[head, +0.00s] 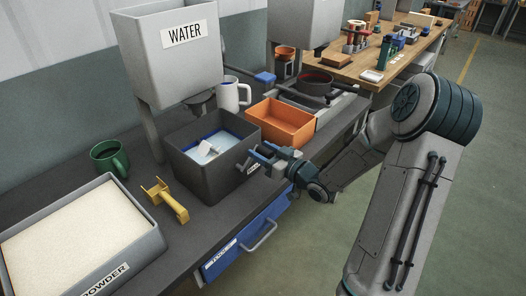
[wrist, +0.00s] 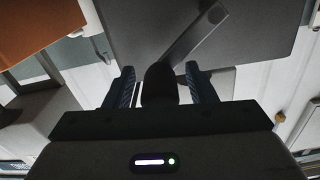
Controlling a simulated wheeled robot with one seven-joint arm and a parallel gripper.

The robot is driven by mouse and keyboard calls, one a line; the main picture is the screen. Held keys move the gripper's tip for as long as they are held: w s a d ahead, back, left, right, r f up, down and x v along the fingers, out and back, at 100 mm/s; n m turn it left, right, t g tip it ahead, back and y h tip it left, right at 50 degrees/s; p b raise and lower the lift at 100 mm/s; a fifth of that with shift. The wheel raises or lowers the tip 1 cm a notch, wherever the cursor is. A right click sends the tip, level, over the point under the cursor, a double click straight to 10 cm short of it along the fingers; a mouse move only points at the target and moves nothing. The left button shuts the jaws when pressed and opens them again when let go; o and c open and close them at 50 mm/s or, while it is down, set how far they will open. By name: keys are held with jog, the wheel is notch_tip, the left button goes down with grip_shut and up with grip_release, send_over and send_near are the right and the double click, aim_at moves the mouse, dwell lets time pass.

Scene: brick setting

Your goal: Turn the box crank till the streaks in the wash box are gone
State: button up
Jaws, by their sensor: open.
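The dark grey wash box (head: 187,172) stands on the bench below the water tank. Inside it is pale blue-white liquid (head: 225,141) with a whitish piece in it; streaks are too small to make out. My gripper (head: 258,155) is at the box's right side, by the crank. In the wrist view the dark crank knob (wrist: 160,84) stands between my two open fingers (wrist: 160,88), with small gaps on both sides. The grey crank arm (wrist: 196,37) runs from the knob up to the right against the box wall. My fingers partly hide the crank in the head view.
A water tank (head: 168,62) stands behind the box. An orange bin (head: 283,122) and a white mug (head: 230,96) are close behind it. A yellow scoop (head: 167,200), green mug (head: 111,158) and powder tray (head: 140,249) lie left. A blue drawer (head: 245,240) is below.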

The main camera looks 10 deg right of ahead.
jog(key=shift+c, duration=0.3)
grip_shut()
jog(key=shift+s+f+b, duration=0.1)
jog(key=shift+b, duration=0.2)
